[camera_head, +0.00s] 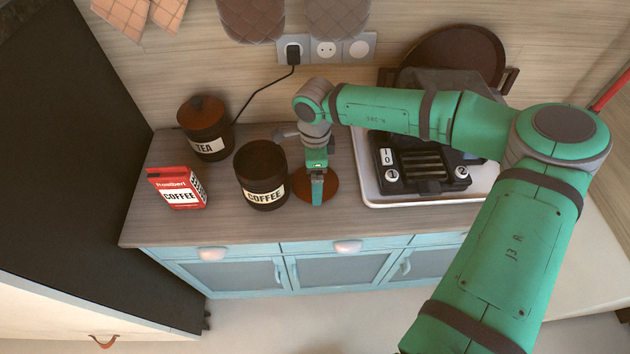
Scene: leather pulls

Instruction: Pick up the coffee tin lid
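The coffee tin lid (331,186) is a round, reddish-brown disc lying on the wooden counter, just right of the coffee tin (263,178). The tin is dark brown with a white COFFEE label; it stands upright and its top is open. My gripper (317,189) points down over the lid, and its green finger covers the middle of the disc. Only one finger shows clearly, so I cannot tell how far apart the fingers are or whether they touch the lid. The lid's knob, if any, is hidden behind the gripper.
A lidded TEA tin (207,130) stands back left. A red coffee packet (178,188) stands at the left. A black stove-like appliance (425,165) sits in a white tray (405,203) on the right. A black cable (262,98) runs from the wall socket.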

